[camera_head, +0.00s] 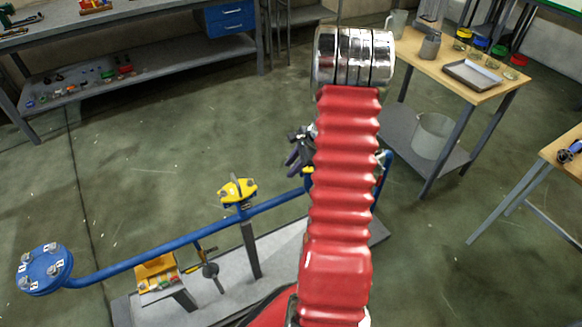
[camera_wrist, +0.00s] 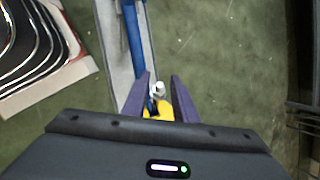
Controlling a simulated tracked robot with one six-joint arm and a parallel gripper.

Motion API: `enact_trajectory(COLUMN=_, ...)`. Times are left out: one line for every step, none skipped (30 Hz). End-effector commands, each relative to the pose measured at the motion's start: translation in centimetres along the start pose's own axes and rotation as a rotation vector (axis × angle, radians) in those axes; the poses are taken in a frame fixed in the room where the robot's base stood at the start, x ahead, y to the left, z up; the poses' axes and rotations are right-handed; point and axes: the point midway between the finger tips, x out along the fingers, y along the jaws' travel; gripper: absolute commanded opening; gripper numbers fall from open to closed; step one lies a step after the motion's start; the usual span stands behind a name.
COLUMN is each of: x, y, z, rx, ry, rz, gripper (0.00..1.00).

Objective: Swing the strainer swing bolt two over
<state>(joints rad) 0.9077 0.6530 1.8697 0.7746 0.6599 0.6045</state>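My gripper (camera_head: 298,150) hangs left of my red arm, over the blue pipe line; in the wrist view its two dark fingers (camera_wrist: 160,78) point away from me and stand apart. Between and beyond them is a small pale metal bolt end or nut (camera_wrist: 159,88), with a yellow part (camera_wrist: 160,110) and some blue close by. I cannot tell whether either finger touches it, or which swing bolt it is. In the head view my arm hides much of the pipe's right end, so the strainer is not clearly seen there.
The blue pipe (camera_head: 150,261) carries a yellow fitting (camera_head: 237,190) and ends in a blue bolted flange (camera_head: 44,268) at left. A yellow box (camera_head: 157,272) sits low beside it. A wooden-topped table (camera_head: 450,66) stands right, a workbench (camera_head: 130,12) at the back left. Open floor lies between.

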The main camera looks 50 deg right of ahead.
Motion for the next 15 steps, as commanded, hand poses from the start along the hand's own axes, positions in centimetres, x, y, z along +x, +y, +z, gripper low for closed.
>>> enact_trajectory(x=0.14, y=0.0, z=0.0, rx=0.0, ry=0.0, rz=0.0, gripper=0.26)
enact_trajectory(x=0.17, y=0.0, z=0.0, rx=0.0, ry=0.0, rz=0.0, gripper=0.26)
enact_trajectory(x=0.18, y=-0.01, z=0.0, rx=-0.001, ry=0.0, rz=0.0, gripper=0.26)
enact_trajectory(x=0.17, y=-0.01, z=0.0, rx=-0.001, ry=0.0, rz=0.0, gripper=0.26)
enact_trajectory(x=0.17, y=-0.01, z=0.0, rx=-0.001, ry=0.0, rz=0.0, gripper=0.26)
enact_trajectory(x=0.16, y=-0.01, z=0.01, rx=-0.001, ry=0.0, rz=0.0, gripper=0.26)
enact_trajectory(x=0.16, y=-0.01, z=0.01, rx=-0.001, ry=0.0, rz=0.0, gripper=0.26)
enact_trajectory(x=0.15, y=-0.01, z=0.01, rx=-0.001, ry=0.0, rz=0.0, gripper=0.26)
enact_trajectory(x=0.15, y=-0.01, z=0.01, rx=-0.001, ry=0.0, rz=0.0, gripper=0.25)
enact_trajectory(x=0.14, y=-0.01, z=0.01, rx=-0.001, ry=0.0, rz=0.0, gripper=0.22)
enact_trajectory(x=0.14, y=0.0, z=0.02, rx=-0.001, ry=0.0, rz=0.0, gripper=0.2)
enact_trajectory(x=0.14, y=-0.01, z=0.02, rx=-0.001, ry=0.0, rz=0.0, gripper=0.17)
enact_trajectory(x=0.14, y=-0.01, z=0.02, rx=-0.001, ry=0.0, rz=0.0, gripper=0.15)
enact_trajectory(x=0.14, y=0.0, z=0.02, rx=-0.001, ry=0.0, rz=0.0, gripper=0.13)
enact_trajectory(x=0.14, y=-0.01, z=0.02, rx=-0.001, ry=0.0, rz=0.0, gripper=0.1)
